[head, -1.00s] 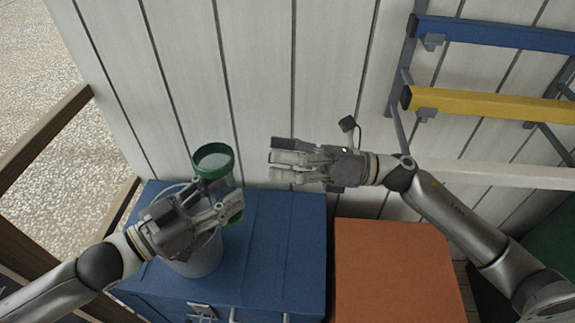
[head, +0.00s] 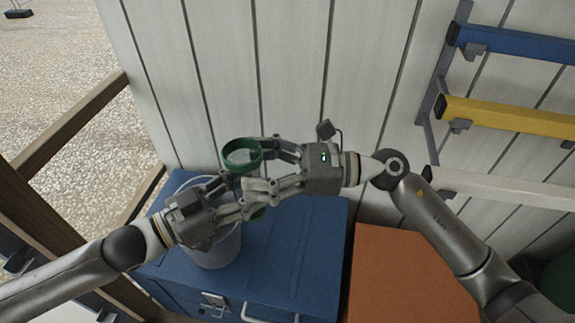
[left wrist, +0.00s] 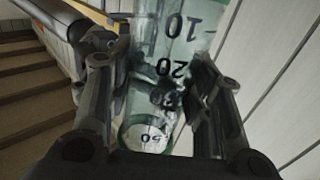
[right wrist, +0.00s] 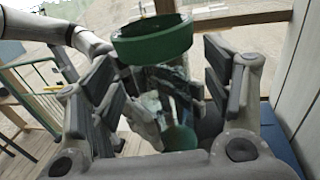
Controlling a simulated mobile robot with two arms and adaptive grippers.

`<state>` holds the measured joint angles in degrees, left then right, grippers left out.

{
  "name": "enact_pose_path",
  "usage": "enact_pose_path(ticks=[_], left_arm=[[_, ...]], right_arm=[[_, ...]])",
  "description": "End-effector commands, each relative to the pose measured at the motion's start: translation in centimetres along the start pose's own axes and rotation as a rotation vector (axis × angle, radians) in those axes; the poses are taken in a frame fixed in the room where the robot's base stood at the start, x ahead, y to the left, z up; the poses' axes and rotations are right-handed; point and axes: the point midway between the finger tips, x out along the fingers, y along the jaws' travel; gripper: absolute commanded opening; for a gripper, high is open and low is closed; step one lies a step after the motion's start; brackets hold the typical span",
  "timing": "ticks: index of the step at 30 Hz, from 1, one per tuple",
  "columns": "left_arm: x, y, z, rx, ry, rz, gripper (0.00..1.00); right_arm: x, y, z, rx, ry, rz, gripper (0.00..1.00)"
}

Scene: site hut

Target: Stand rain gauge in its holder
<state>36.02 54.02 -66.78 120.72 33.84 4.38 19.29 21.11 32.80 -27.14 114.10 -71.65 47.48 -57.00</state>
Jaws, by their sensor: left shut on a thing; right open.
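The rain gauge is a clear tube with printed numbers and a green rim (head: 242,146). My left gripper (head: 236,198) is shut on its tube, over the blue chest. The marked tube (left wrist: 165,85) fills the middle of the left wrist view. My right gripper (head: 262,174) is open, coming from the right with its fingers to either side of the gauge just below the rim. In the right wrist view the green rim (right wrist: 152,42) shows between and above the open fingers. I cannot make out the gauge's holder in these frames.
A grey bucket (head: 218,250) stands on the blue chest (head: 312,262) below the gauge. An orange box (head: 410,275) is to the right. Blue (head: 515,43), yellow (head: 510,117) and white (head: 505,188) rails stick out from the plank wall. A wooden railing (head: 70,125) is at left.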

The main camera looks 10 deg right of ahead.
Motion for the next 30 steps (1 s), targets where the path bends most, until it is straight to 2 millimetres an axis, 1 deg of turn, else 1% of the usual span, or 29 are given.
enact_pose_path(ticks=[1, 3, 6, 10, 16, 17, 28, 29, 30], left_arm=[[0.0, 0.0, 0.0, 0.0, 0.001, 0.0, 0.21], [0.0, 0.0, 0.0, 0.0, 0.001, 0.0, 0.21], [0.0, 0.0, 0.0, 0.0, 0.001, 0.0, 0.21], [0.0, 0.0, 0.0, 0.0, 0.001, 0.0, 0.21], [0.0, 0.0, 0.0, 0.0, 0.001, 0.0, 0.21], [0.0, 0.0, 0.0, 0.0, 0.001, 0.0, 0.21], [0.0, 0.0, 0.0, 0.0, 0.001, 0.0, 0.21], [0.0, 0.0, 0.0, 0.0, 0.001, 0.0, 0.49], [0.0, 0.0, 0.0, 0.0, 0.001, 0.0, 0.54]], right_arm=[[0.7, -0.1, 0.0, -0.001, -0.001, 0.0, 0.72], [1.4, -0.1, 0.0, 0.0, -0.001, -0.001, 0.72], [2.1, -0.1, 0.0, 0.001, 0.0, -0.001, 0.72], [2.5, 0.0, 0.0, 0.0, 0.001, -0.001, 0.72], [2.5, 0.0, 0.0, 0.0, 0.001, -0.001, 0.72], [2.5, 0.0, 0.0, 0.0, 0.001, -0.001, 0.71], [2.5, 0.0, 0.0, 0.001, 0.001, -0.001, 0.24], [2.5, 0.0, 0.0, 0.001, 0.0, -0.001, 0.23], [2.5, 0.0, 0.0, 0.001, 0.0, -0.001, 0.22]])
